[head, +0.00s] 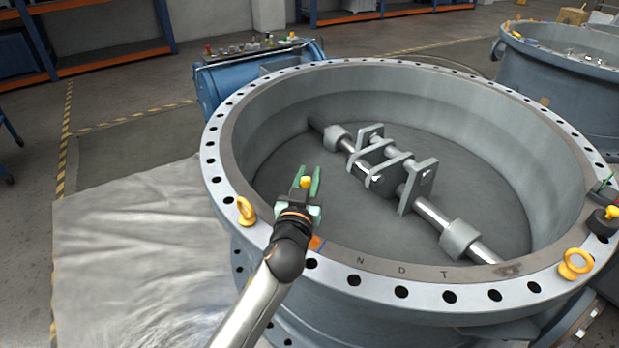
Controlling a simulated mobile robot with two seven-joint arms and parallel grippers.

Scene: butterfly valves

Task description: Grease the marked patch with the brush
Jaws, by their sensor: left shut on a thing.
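My left gripper (307,182) is over the near left part of the big valve ring, its fingers pointing into the bore. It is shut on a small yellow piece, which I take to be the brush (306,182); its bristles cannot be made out. A small orange patch (317,243) shows on the near rim of the valve (375,268), just right of my left wrist and partly hidden by it. I cannot be sure it is the marked patch. A dark smudge (509,270) lies on the rim farther right. My right gripper is not clearly seen.
Yellow lifting eyes (246,211) (575,264) stand on the rim. A shaft with brackets (395,175) crosses the bore. A dark item with a yellow knob (612,212) sits at the right edge. A blue cylinder (245,82) with small parts on top stands behind.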

